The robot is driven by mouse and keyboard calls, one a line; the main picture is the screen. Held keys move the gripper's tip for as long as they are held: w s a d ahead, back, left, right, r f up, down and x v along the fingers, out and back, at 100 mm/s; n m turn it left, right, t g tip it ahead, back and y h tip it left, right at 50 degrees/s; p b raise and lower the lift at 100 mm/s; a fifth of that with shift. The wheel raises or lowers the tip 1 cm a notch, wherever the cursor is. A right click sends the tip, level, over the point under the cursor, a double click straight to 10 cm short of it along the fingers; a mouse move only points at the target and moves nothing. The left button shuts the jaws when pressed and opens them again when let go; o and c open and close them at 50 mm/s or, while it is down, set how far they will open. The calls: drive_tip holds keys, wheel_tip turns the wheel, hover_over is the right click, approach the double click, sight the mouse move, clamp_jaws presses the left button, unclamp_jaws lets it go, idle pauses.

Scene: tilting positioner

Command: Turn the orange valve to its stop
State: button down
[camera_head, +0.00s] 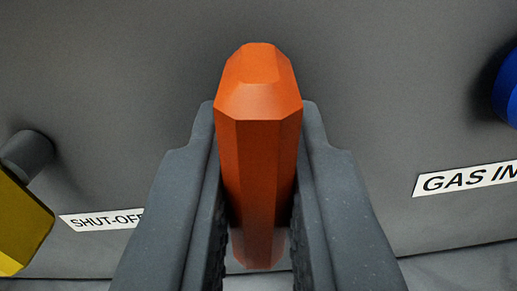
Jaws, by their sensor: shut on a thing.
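The orange valve (258,105) is in the middle of the head camera view, a long faceted handle standing lengthwise up and down in the picture. My gripper (258,150) has one grey finger on each side of the handle and is shut on it. The far end of the handle sticks out beyond the fingertips. The valve's stem and its stop are hidden.
A grey panel (120,70) fills the background. A yellow handle (20,225) on a grey stem is at the lower left, near a label (100,219) reading "SHUT-OFF", partly covered by my finger. A blue part (508,90) is at the right edge, above a "GAS IN" label (465,179).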

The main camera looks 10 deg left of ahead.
drive_tip(key=shift+f+n, duration=0.25)
drive_tip(key=shift+n, duration=0.75)
drive_tip(key=c, duration=1.4)
unclamp_jaws()
drive_tip(key=shift+c, duration=0.2)
drive_tip(key=shift+r, duration=0.15)
drive_tip(key=shift+s, duration=0.1)
